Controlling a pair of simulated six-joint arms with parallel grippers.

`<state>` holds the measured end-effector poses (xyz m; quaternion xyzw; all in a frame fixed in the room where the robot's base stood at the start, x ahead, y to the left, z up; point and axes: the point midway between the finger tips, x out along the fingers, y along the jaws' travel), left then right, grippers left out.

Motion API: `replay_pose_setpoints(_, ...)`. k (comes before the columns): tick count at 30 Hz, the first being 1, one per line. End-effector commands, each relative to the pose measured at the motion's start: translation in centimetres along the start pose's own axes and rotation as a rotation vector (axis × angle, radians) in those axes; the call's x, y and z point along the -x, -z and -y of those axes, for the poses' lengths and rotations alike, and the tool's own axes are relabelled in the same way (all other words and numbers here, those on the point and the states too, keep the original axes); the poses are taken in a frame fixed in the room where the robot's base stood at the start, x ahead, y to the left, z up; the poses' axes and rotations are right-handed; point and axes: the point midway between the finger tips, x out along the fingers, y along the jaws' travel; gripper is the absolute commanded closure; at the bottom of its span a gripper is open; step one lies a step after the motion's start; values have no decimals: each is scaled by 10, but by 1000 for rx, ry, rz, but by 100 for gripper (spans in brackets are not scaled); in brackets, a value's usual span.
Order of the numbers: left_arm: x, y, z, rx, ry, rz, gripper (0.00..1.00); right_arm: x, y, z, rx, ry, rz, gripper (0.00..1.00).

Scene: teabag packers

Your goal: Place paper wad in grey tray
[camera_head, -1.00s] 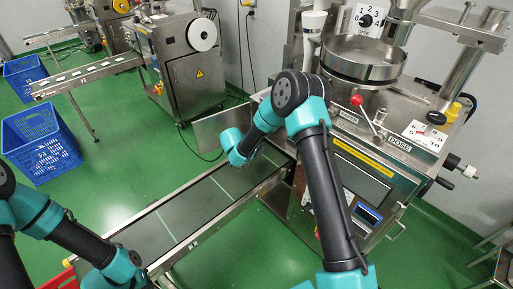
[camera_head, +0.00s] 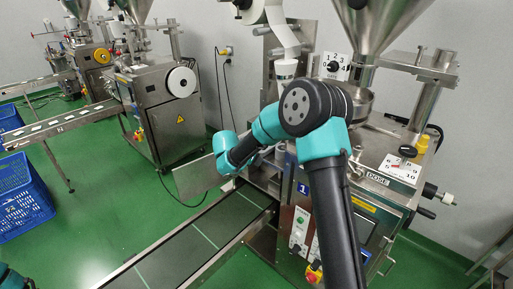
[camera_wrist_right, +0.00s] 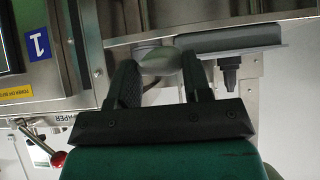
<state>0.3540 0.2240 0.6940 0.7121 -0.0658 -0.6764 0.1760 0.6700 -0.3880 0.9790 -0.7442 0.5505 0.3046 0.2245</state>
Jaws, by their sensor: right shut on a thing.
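My right gripper (camera_wrist_right: 160,78) shows in the right wrist view with its two dark fingers closed around a pale greyish wad (camera_wrist_right: 158,62). The wad looks like the paper wad and is partly hidden by the fingers and blurred. In the head view my right arm reaches toward the near machine at the conveyor's far end, and its fingers cannot be made out there. My left gripper is out of view. I cannot make out a grey tray for certain in either view.
The near packing machine (camera_head: 292,228) stands beside my right arm. A dark conveyor belt (camera_head: 178,255) runs from it to the lower left. A blue crate (camera_head: 22,200) stands on the green floor at left. A dark grey block (camera_wrist_right: 230,38) lies beyond the fingers.

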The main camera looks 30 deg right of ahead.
Motion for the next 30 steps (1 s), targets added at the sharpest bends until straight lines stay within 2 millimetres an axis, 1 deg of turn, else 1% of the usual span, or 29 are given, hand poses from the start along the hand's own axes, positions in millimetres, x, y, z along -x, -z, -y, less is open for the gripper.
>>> replay_pose_setpoints(1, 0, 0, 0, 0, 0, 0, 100, 6, 11, -6, -6, -3, 1, 76)
replay_pose_setpoints(3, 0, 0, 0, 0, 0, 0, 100, 12, 21, -12, -12, -8, 4, 76)
replay_pose_setpoints(6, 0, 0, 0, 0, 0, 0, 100, 17, 30, -17, -15, -12, 7, 76)
replay_pose_setpoints(19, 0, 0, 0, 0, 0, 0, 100, 17, 33, -17, -16, -15, 9, 76)
replay_pose_setpoints(23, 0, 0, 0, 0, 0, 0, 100, 9, 38, -9, -17, -15, 9, 76)
replay_pose_setpoints(30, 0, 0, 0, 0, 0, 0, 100, -19, 59, 22, -18, -14, 9, 76)
